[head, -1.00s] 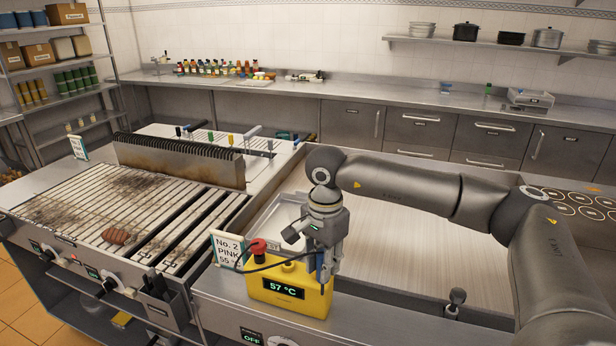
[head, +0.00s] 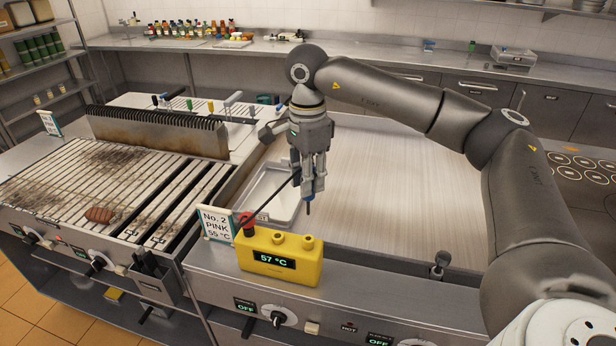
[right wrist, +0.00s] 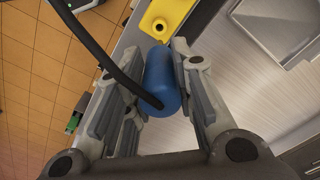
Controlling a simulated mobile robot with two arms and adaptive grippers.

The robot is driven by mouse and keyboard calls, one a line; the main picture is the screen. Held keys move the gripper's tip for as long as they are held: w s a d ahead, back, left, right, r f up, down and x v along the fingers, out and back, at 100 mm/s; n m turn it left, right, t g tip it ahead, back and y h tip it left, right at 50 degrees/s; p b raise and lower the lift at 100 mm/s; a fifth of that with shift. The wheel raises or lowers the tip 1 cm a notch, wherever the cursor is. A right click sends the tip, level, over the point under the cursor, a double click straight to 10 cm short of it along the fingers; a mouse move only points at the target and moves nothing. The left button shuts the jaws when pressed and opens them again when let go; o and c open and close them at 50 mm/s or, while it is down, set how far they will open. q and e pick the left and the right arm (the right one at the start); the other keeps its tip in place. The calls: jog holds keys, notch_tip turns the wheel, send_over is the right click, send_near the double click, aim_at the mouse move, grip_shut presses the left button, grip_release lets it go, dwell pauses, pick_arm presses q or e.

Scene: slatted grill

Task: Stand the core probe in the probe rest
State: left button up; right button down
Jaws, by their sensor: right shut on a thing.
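My right gripper (head: 312,180) is shut on the blue handle of the core probe (right wrist: 163,80) and holds it in the air, pointing down. Its dark tip shows below the fingers in the head view. A black cable runs from the probe to a red plug on the yellow unit (head: 281,258), which reads 57 °C. This unit has raised round sockets on top; I take these as the probe rest. In the right wrist view one socket (right wrist: 160,27) with a dark hole shows beyond the handle. The probe is above and behind the unit, apart from it. My left gripper is out of view.
A sign reading No. 2 PINK 55 °C (head: 216,223) stands left of the unit. A shallow metal tray (head: 270,195) lies behind it. A brown patty (head: 100,215) lies on the slatted grill (head: 60,180). The pale flat plate (head: 400,190) to the right is clear.

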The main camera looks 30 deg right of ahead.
aim_at(308, 203)
notch_tip(308, 203, down, 6)
jog(key=b, duration=0.4)
jog(key=shift+f+b, duration=0.35)
jog(key=shift+f, duration=0.05)
dwell(1.2)
jog(key=shift+f+b, duration=1.6)
jog(key=shift+f, duration=0.45)
jog(key=c, duration=1.1)
grip_release()
jog(key=shift+c, duration=0.2)
jog(key=shift+r, duration=0.1)
notch_tip(308, 203, up, 12)
jog(key=shift+f, duration=0.1)
